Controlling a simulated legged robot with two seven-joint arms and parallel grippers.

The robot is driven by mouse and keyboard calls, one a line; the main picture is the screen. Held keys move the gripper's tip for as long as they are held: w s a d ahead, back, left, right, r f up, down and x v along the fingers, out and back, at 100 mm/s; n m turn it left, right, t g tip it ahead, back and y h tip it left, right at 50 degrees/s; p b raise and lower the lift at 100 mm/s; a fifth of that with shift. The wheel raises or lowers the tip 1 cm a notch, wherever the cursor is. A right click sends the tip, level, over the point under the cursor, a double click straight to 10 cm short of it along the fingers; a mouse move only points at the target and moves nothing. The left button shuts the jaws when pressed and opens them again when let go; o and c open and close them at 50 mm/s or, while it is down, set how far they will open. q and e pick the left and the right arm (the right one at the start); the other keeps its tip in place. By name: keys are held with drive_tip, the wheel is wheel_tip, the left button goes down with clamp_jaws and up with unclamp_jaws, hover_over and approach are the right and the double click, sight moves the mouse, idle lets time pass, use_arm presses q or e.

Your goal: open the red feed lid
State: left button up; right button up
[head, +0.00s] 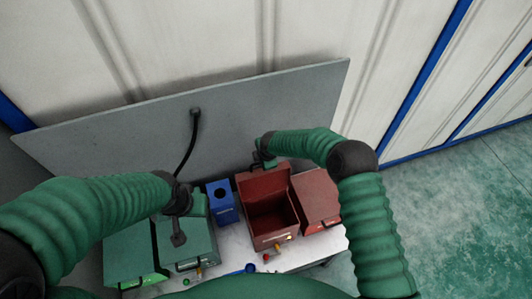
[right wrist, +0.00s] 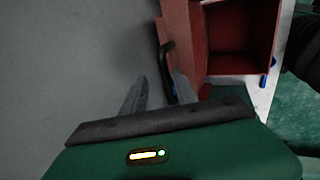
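Two red boxes stand side by side on the pale bench. The left red box (head: 273,240) is open, with its dark interior showing. Its red lid (head: 263,184) stands raised at the back; in the right wrist view the lid (right wrist: 181,25) is beside the open box (right wrist: 238,40). My right gripper (head: 262,156) is at the lid's top edge; in its wrist view the two fingers are apart, with the lid's black handle (right wrist: 166,62) just beyond them, close to the right finger. My left gripper (head: 178,232) is over a green box; its finger opening is unclear.
The other red box (head: 318,195) is closed. Green boxes (head: 127,252) stand at the left, and a blue box with a round hole (head: 222,203) in the middle. A grey panel (head: 120,145) with a black cable (head: 188,150) rises behind. Small coloured parts lie along the bench front.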

drive_tip(key=b+v, duration=0.3)
drive_tip(key=v, duration=1.1)
drive_tip(key=shift+w, duration=0.1)
drive_tip(key=shift+r, duration=0.1)
drive_tip(key=s+d+f+m+g+b, duration=0.1)
drive_tip(key=s+d+f+m+b, duration=0.6)
drive_tip(key=s+d+m, duration=0.3)
drive_tip(key=s+d+f+m+h+b, duration=0.1)
drive_tip(key=s+d+f+m+b, duration=0.6)
drive_tip(key=s, duration=0.7)
drive_tip(key=d+m+b, duration=0.2)
drive_tip(key=d+m, duration=0.2)
drive_tip(key=m, duration=0.1)
drive_tip(key=shift+s+f+g+h+b, duration=0.15)
drive_tip(key=shift+s+g+h+b, duration=0.15)
drive_tip(key=shift+s+g, duration=0.1)
